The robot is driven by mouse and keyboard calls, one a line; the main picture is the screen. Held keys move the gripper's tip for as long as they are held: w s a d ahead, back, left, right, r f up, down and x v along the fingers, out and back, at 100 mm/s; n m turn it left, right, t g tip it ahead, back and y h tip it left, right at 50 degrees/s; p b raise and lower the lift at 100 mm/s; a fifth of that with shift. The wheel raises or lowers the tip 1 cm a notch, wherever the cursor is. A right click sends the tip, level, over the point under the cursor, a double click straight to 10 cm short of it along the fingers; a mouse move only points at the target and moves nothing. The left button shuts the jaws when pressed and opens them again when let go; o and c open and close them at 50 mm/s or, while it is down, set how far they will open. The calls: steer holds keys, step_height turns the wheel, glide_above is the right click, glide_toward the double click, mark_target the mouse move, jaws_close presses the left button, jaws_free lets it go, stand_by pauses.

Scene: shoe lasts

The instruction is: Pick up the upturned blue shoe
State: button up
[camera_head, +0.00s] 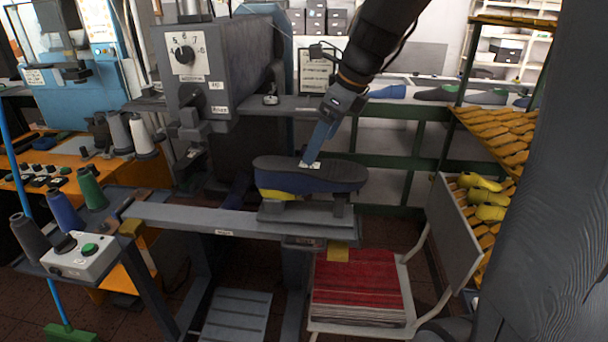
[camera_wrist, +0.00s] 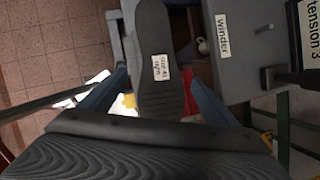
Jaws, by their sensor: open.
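The upturned blue shoe (camera_head: 342,184) sits sole up on a grey support of the machine, with its black sole on top and a yellow last showing below it. A small white label lies on the sole. My gripper (camera_head: 311,158) comes down from the upper right over the middle of the shoe. In the wrist view the black sole (camera_wrist: 157,95) shows between the two blue fingers of my gripper (camera_wrist: 160,78), with a gap at each side. The fingers are open and hold nothing. Whether the fingertips reach below the sole's edge is hard to tell.
A grey machine (camera_head: 215,75) with a dial stands behind left of the shoe. A chair (camera_head: 455,235) with a red striped seat stands in front right. Thread cones (camera_head: 88,185) and a button box (camera_head: 80,257) are at left. An orange rack (camera_head: 490,130) stands right.

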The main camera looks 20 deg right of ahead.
steer(key=shift+p+x, duration=0.45)
steer(key=shift+x, duration=3.5)
steer(key=c, duration=2)
steer(key=shift+o, duration=0.2)
steer(key=shift+r, duration=0.75)
steer(key=shift+s+a+r+b, duration=0.1)
steer(key=shift+s+r+b, duration=0.1)
steer(key=shift+r+b, duration=0.25)
steer(key=shift+s+a+r+b, duration=0.1)
steer(key=shift+s+r+b, duration=0.1)
steer(key=shift+r, duration=0.45)
steer(key=s+a+b, duration=0.1)
steer(key=s+a, duration=0.2)
steer(key=s, duration=0.5)
steer(key=s+a+b, duration=0.2)
steer(key=s+a, duration=0.1)
steer(key=s, duration=0.4)
steer(key=shift+n, duration=0.4)
steer(key=shift+w+d+r+b, duration=0.65)
steer(key=shift+w+d, duration=0.35)
steer(key=shift+w, duration=1.5)
steer(key=shift+w+d+r+b, duration=0.45)
steer(key=shift+w+d+b, duration=0.45)
steer(key=shift+w, duration=1.55)
steer(key=shift+w+d+r+b, duration=0.6)
steer(key=shift+w+d, duration=0.45)
steer(key=shift+w, duration=1.45)
